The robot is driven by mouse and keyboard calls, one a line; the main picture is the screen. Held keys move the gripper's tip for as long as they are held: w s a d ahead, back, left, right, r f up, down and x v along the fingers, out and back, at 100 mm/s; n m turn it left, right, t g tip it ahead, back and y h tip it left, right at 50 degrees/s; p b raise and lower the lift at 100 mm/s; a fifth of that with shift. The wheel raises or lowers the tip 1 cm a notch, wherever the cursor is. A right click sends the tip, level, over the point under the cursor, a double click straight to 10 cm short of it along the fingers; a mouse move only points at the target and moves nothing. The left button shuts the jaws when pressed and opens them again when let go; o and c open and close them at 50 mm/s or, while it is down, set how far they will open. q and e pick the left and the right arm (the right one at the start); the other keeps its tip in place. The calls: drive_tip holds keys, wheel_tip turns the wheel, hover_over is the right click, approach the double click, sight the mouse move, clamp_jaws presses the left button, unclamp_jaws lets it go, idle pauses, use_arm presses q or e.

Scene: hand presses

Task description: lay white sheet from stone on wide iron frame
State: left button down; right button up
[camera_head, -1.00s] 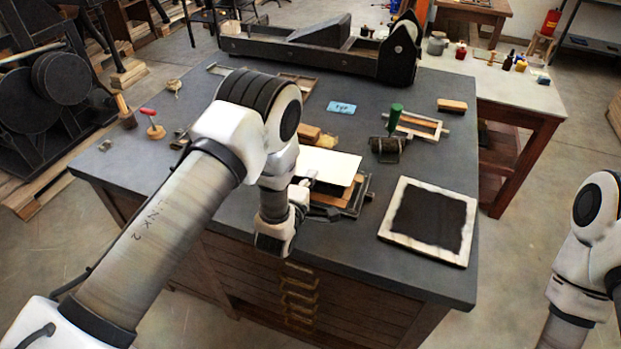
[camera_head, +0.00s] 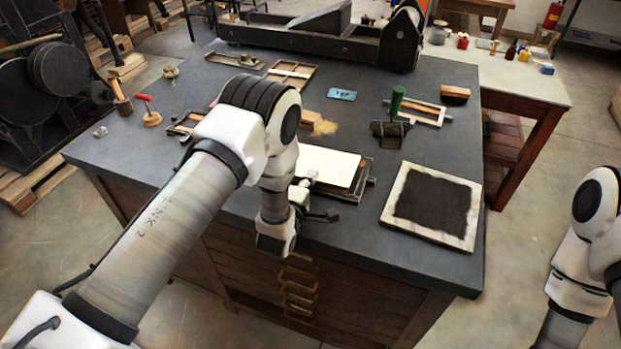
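The white sheet (camera_head: 328,165) lies flat over the wide iron frame (camera_head: 364,180), whose dark right and near edges show past it. The arm hides the left end of both. The stone (camera_head: 388,212), a pale slab with a black inked square, lies bare to the right. My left gripper (camera_head: 318,198) is at the near edge of the sheet and frame. Its fingers are spread apart, with nothing seen between them. My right arm shows at the right edge; its gripper is out of view.
A roller with green handle (camera_head: 396,103) stands behind the sheet. A narrower frame (camera_head: 419,112), a wooden block (camera_head: 455,93) and a blue card (camera_head: 342,94) lie farther back. A long press (camera_head: 320,42) crosses the back. The tabletop between stone and front edge is clear.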

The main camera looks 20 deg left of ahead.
use_arm(q)
drive_tip(key=c, duration=1.2)
unclamp_jaws()
drive_tip(key=shift+s, duration=0.1)
drive_tip(key=shift+c, duration=0.2)
drive_tip(key=shift+s+f, duration=0.1)
drive_tip(key=shift+f, duration=0.15)
drive_tip(key=c, duration=0.4)
drive_tip(key=shift+o, duration=0.3)
drive_tip(key=shift+o, duration=0.5)
drive_tip(key=shift+s+p, duration=0.45)
drive_tip(key=shift+s, duration=0.85)
drive_tip(key=shift+s+r+p, duration=0.15)
drive_tip(key=shift+s+p, duration=0.1)
drive_tip(key=shift+s, duration=0.55)
drive_tip(key=shift+s+r+p, duration=0.1)
drive_tip(key=shift+s+p, duration=0.1)
drive_tip(key=shift+s, duration=0.55)
